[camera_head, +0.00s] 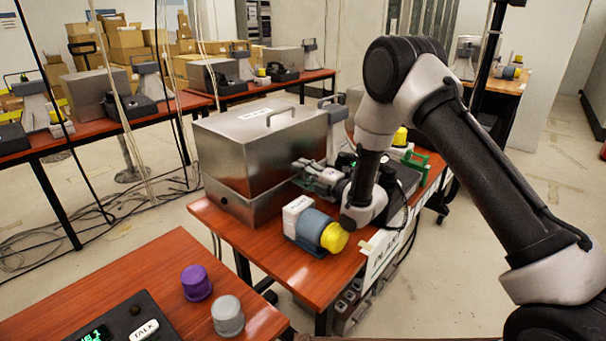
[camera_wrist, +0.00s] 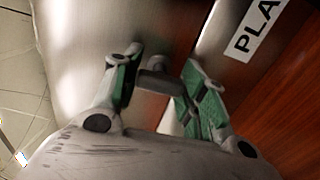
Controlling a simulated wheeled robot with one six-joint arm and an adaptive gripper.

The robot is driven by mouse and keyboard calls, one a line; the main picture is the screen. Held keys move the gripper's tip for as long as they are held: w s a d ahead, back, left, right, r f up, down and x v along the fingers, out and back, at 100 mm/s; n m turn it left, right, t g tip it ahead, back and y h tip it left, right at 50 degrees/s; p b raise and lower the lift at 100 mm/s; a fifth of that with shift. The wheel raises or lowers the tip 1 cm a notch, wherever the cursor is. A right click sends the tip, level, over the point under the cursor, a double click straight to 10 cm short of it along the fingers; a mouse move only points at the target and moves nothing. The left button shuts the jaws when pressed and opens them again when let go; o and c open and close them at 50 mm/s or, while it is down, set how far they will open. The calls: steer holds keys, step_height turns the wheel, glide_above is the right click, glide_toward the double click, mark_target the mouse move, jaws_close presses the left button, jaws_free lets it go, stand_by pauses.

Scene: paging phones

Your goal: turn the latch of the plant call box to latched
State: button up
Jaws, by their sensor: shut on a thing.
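The plant call box (camera_head: 243,150) is a large brushed-metal box with a lid and a top handle, standing on the near end of the red-brown table. Its metal wall fills much of the wrist view (camera_wrist: 85,40). My gripper (camera_head: 300,172) is at the box's right-hand side. In the wrist view my gripper (camera_wrist: 160,85) has its green-padded fingers on either side of the dark grey latch (camera_wrist: 158,78), shut on it. The latch's far parts and its exact angle are hard to read. In the head view the latch is hidden by my gripper.
A dark console (camera_head: 400,182) is to the right. A nearer table holds a purple cap (camera_head: 196,283), a grey cap (camera_head: 228,316) and a talk unit (camera_head: 125,322).

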steer(key=shift+f, duration=0.1)
steer(key=o, duration=1)
steer(key=shift+o, duration=0.2)
steer(key=v, duration=1.2)
